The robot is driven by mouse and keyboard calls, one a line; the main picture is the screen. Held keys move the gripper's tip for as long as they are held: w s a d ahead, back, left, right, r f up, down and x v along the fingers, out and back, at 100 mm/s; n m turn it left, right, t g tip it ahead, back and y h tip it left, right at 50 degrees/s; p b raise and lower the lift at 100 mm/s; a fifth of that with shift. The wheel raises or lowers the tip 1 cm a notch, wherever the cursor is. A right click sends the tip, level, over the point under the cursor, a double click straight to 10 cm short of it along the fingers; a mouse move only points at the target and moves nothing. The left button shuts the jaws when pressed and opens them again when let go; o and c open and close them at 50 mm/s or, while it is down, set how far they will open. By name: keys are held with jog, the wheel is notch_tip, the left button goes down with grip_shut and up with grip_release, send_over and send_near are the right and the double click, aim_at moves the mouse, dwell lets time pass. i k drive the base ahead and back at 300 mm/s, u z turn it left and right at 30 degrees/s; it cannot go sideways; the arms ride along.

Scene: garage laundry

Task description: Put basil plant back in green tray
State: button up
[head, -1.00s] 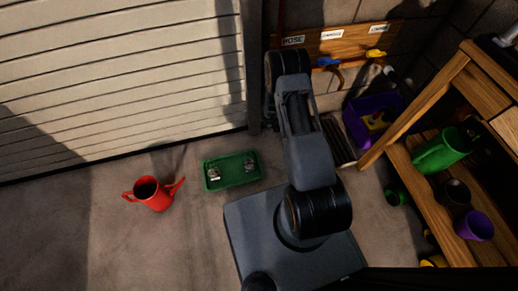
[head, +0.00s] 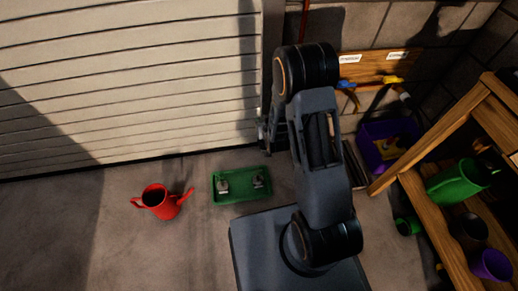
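The green tray (head: 241,194) lies on the concrete floor near the shutter door, just left of my arm's base. Two small pale items (head: 223,183) sit apart inside it, too small to identify. I cannot make out a basil plant in the head view. My arm rises in the middle of the picture and bends away toward the wall. Part of my gripper (head: 265,132) shows at the arm's left edge, beyond the tray; the arm hides the rest, so its fingers and anything in them cannot be seen.
A red watering can (head: 160,203) stands left of the tray. A purple crate (head: 374,152) is by the back wall. A wooden shelf (head: 428,222) on the right holds a green can (head: 457,184) and a purple pot (head: 490,265). Floor at the left is clear.

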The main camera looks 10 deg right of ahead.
aim_at(241, 191)
jog(key=z, duration=2.25)
jog(key=k, duration=1.4)
jog(key=u, duration=1.55)
jog(key=i, duration=0.5)
jog(key=z, duration=0.05)
